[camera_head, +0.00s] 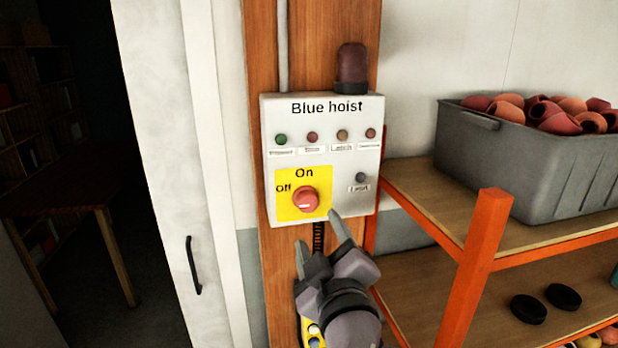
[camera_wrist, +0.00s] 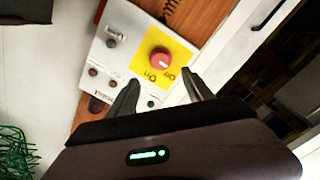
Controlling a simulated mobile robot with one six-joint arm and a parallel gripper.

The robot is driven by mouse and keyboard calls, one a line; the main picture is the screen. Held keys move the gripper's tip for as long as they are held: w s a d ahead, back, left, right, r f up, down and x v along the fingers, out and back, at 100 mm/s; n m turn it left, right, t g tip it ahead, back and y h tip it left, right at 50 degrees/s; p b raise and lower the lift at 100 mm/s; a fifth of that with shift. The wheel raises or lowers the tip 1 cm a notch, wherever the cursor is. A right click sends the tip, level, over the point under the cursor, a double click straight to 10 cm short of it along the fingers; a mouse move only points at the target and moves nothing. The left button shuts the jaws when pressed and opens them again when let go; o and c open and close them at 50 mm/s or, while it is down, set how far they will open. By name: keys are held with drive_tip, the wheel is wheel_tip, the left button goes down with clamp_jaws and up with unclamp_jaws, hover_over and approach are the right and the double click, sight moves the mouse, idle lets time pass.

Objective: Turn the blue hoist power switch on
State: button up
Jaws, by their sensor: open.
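The blue hoist box (camera_head: 325,108) is a pale panel labelled "Blue hoist" on a wooden post. Its power switch is a red round knob (camera_head: 305,199) on a yellow plate (camera_head: 284,208), with "On" above and "Off" at upper left. The knob carries a short white mark; I cannot tell which label it points to. In the wrist view the knob (camera_wrist: 160,60) shows whole, beyond my fingertips. My gripper (camera_head: 319,231) is open and empty, just below and right of the knob, apart from it. Its two fingers (camera_wrist: 160,82) also show in the wrist view.
Indicator lamps (camera_head: 312,137) line the box's upper part, with a dark red dome (camera_head: 352,68) on top. A small test button (camera_head: 361,178) is right of the plate. An orange-framed shelf (camera_head: 478,255) with a grey crate (camera_head: 470,150) stands close right. A door handle (camera_head: 192,265) is left.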

sight(306, 204)
drive_tip(key=p+x, duration=0.2)
drive_tip(key=x, duration=0.9)
drive_tip(key=shift+a, duration=0.15)
drive_tip(key=c, duration=1.2)
